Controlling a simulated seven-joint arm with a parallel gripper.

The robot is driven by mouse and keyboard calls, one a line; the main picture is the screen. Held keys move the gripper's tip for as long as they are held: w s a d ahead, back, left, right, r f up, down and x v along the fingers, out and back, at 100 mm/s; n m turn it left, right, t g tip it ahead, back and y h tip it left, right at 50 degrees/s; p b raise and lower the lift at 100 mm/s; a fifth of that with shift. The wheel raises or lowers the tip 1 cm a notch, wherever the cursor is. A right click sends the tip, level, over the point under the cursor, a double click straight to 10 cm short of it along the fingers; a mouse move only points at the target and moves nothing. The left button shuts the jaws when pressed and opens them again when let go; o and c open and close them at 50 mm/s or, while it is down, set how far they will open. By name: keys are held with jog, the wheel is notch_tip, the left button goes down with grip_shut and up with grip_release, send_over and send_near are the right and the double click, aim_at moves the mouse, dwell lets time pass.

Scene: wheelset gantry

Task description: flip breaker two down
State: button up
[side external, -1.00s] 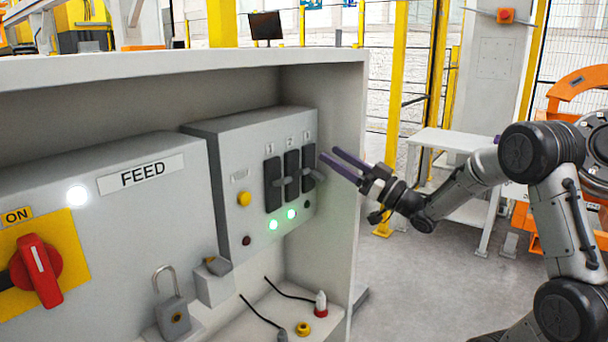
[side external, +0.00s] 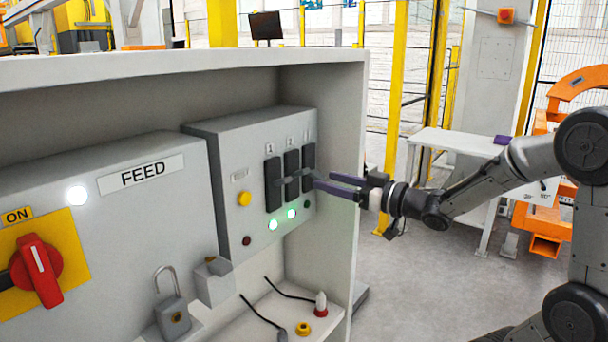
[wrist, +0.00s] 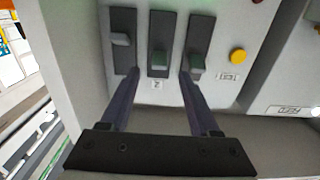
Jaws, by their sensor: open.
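Breaker two (side external: 291,163) is the middle of three dark breakers on the grey panel box. In the wrist view, breaker two (wrist: 160,28) appears inverted above its "2" label, with its handle (wrist: 158,61) toward the label end. My gripper (side external: 317,182) is in front of the panel at the right. In the wrist view my gripper (wrist: 158,71) is open, its purple fingers on either side of breaker two's handle, with nothing held. I cannot tell whether the fingertips touch the panel.
Breaker one (wrist: 201,35) and breaker three (wrist: 121,25) flank breaker two closely; breaker three's handle sits farther from the label end. Two green lamps (side external: 291,214) are lit below. The cabinet's side wall (side external: 345,180) stands right of the panel. A yellow button (wrist: 238,56) is beside breaker one.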

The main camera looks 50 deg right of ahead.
aim_at(305, 174)
jog(key=w, duration=0.7)
jog(key=shift+w, duration=0.4)
grip_shut()
